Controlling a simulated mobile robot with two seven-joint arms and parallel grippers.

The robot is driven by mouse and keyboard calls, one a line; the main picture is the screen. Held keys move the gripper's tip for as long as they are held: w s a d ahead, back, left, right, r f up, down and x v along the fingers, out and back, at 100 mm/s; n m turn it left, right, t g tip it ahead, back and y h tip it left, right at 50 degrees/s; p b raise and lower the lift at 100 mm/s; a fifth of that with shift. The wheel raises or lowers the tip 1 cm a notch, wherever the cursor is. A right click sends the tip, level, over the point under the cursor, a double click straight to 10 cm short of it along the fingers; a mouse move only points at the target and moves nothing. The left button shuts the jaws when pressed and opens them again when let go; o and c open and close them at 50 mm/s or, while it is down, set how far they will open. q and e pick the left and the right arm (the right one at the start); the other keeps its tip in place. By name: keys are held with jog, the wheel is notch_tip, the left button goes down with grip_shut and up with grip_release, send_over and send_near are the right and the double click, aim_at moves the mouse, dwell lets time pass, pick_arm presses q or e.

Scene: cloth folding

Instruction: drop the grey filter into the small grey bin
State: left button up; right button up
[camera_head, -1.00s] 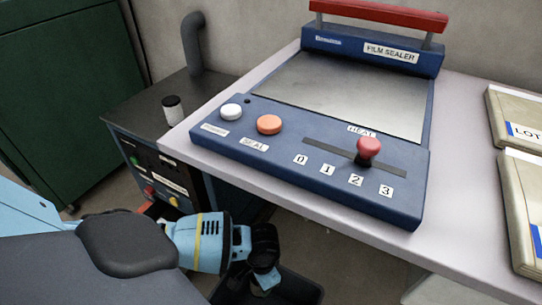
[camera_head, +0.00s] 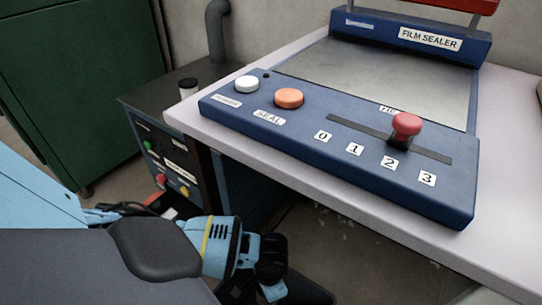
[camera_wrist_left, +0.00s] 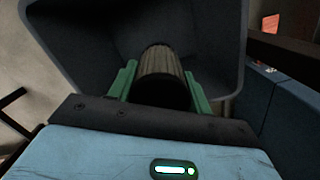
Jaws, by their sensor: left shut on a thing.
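In the left wrist view my left gripper (camera_wrist_left: 161,88) has its green fingers shut on the grey filter (camera_wrist_left: 162,62), a ribbed cylinder with a dark near end. The small grey bin (camera_wrist_left: 75,35) opens around and beyond the filter, which lies in front of its inner walls. I cannot tell how deep inside the mouth it is. In the head view, the bin (camera_head: 308,291) shows only as a dark piece at the bottom edge, beside my left wrist. The fingers and filter are not clearly visible there. My right gripper is not in view.
A pale table (camera_head: 335,190) carries the blue film sealer (camera_head: 330,130), its front edge above and right of my left arm. A green cabinet (camera_head: 75,80) is at the far left.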

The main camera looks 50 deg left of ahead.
pick_arm(q)
jog(key=o, duration=1.1)
jog(key=shift+c, duration=0.2)
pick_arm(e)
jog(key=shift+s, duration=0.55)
pick_arm(q)
jog(key=shift+w+d+r+p, duration=0.15)
jog(key=shift+r+p, duration=0.85)
jog(key=shift+r, duration=1)
jog(key=shift+w+a+r+p, duration=0.15)
jog(key=shift+r+p, duration=0.8)
jog(key=shift+r, duration=1)
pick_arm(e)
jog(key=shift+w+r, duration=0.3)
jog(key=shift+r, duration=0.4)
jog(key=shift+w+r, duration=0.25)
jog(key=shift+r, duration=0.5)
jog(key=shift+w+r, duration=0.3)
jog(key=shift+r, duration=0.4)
pick_arm(q)
jog(key=shift+d, duration=0.1)
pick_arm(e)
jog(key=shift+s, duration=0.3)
